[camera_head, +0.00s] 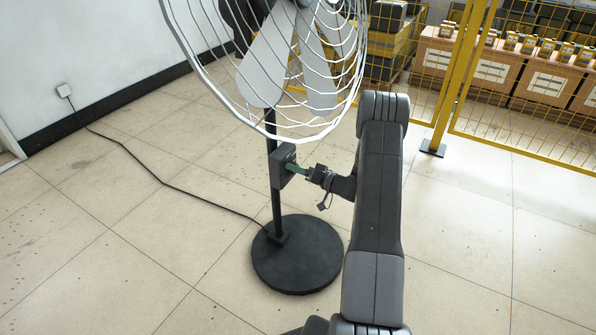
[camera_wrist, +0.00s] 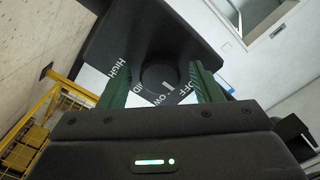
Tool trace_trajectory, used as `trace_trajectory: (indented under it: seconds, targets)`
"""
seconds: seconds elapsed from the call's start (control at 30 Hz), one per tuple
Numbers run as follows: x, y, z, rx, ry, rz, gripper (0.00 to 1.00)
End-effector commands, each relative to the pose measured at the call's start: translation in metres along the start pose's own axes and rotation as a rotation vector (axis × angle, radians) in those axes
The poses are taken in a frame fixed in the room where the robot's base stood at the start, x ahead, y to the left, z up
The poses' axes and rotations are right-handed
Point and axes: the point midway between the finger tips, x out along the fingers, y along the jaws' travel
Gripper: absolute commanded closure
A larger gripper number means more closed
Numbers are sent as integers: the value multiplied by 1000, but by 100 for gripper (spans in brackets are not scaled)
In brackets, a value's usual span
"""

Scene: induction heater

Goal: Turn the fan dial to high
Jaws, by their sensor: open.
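The fan (camera_head: 300,70) stands on a black pole with a round base, and a dark control box (camera_head: 283,167) is fixed to the pole. In the wrist view the box face shows a round black dial (camera_wrist: 157,76) with white labels HIGH, MID, LOW and OFF. A short white mark on the dial is on the side towards LOW and OFF; I cannot tell exactly which it points at. My gripper (camera_head: 297,170) is at the box, its green fingers (camera_wrist: 160,84) on either side of the dial and apart. Contact with the dial is unclear.
A black cable (camera_head: 160,182) runs over the tiled floor from the fan to a wall socket (camera_head: 64,91). A yellow mesh fence (camera_head: 455,90) and boxes (camera_head: 490,72) stand at the back right. The fan's wire cage hangs above my gripper.

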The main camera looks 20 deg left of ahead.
Motion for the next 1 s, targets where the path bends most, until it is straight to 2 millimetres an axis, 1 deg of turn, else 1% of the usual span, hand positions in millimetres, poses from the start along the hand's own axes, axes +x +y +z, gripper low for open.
trace_trajectory:
  seconds: [0.13,0.17,0.3,0.37,0.4,0.57,0.77,1.0]
  targets:
    - [0,0,0,0,0,0,41]
    - [0,0,0,0,0,0,45]
    - [0,0,0,0,0,0,73]
    - [0,0,0,0,0,0,84]
    - [0,0,0,0,0,0,86]
    - [-1,0,0,8,0,1,86]
    - [-1,1,1,62,-1,1,86]
    - [-1,2,2,225,-1,1,86]
